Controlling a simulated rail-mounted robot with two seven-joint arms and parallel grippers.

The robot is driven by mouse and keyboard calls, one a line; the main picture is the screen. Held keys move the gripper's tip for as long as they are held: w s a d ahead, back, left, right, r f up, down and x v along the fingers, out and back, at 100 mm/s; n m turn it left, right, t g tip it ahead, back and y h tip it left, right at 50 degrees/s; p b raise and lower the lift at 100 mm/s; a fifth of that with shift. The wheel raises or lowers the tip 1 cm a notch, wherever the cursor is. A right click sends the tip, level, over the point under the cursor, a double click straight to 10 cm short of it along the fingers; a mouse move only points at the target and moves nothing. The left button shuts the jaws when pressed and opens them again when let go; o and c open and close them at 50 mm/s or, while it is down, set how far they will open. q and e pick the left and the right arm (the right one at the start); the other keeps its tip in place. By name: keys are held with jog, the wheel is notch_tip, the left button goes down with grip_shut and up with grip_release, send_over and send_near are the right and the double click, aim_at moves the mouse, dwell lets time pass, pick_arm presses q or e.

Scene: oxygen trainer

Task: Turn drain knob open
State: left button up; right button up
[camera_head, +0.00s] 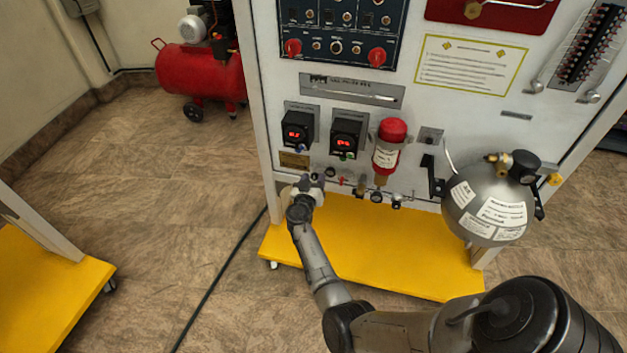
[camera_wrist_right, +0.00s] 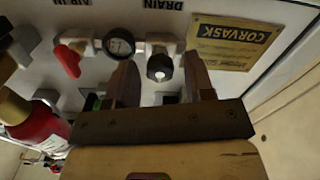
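The drain knob (camera_wrist_right: 159,69) is a dark, round knob with a pale face on a light fitting, by the DRAIN label in the right wrist view. My right gripper (camera_wrist_right: 160,62) is open, with one brown finger on each side of the knob. Gaps show between the knob and both fingers, and I see no contact. In the head view my right gripper (camera_head: 306,186) is at the lower left of the panel and hides the knob. My left gripper is in neither view.
A small gauge (camera_wrist_right: 118,43) and a red lever (camera_wrist_right: 68,60) sit beside the drain fitting. A red-capped bottle (camera_head: 390,145) and a grey tank (camera_head: 490,205) are mounted to the right. A yellow base (camera_head: 400,260) lies below the panel (camera_head: 290,90).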

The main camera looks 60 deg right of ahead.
jog(key=c, duration=0.8)
